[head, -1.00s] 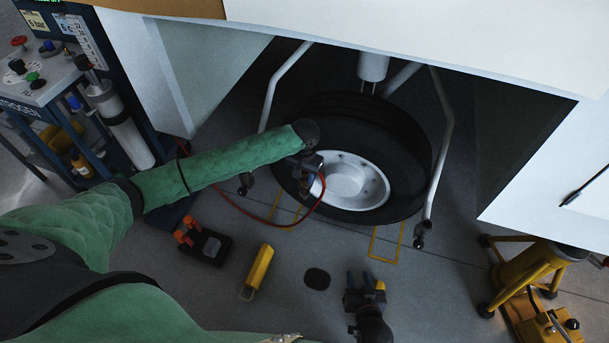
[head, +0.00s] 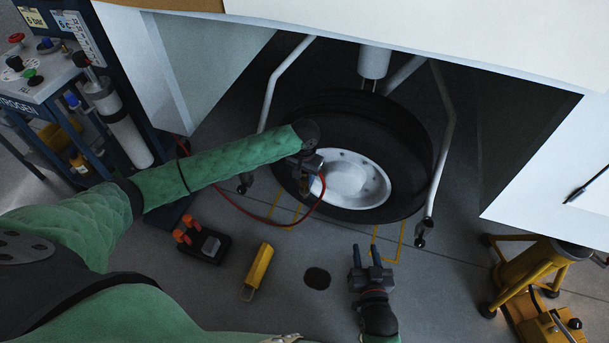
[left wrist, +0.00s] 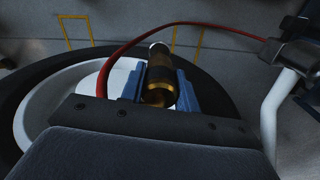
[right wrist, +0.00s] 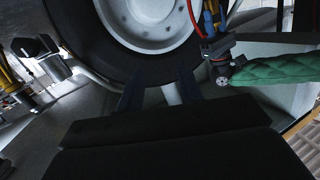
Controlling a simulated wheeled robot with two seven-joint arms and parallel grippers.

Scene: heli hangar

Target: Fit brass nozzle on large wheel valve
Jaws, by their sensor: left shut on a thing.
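The large wheel shows a black tyre (head: 415,150) and a pale hub (head: 348,180) under the white helicopter body. My left gripper (head: 308,172) is at the left edge of the hub. In the left wrist view, its blue fingers (left wrist: 158,88) are shut on the brass nozzle (left wrist: 160,75), which has a dark grip band. A red hose (left wrist: 125,55) arches beside it. The valve cannot be made out, so I cannot tell whether the nozzle touches it. My right gripper (head: 367,252) is open and empty in front of the tyre, its fingers pointing at the wheel.
White struts (head: 448,140) flank the wheel. The nitrogen cart (head: 50,85) stands at the left. A black item with orange parts (head: 203,245), a yellow block (head: 258,268) and a dark round patch (head: 317,278) are on the floor. A yellow stand (head: 525,275) is at the right.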

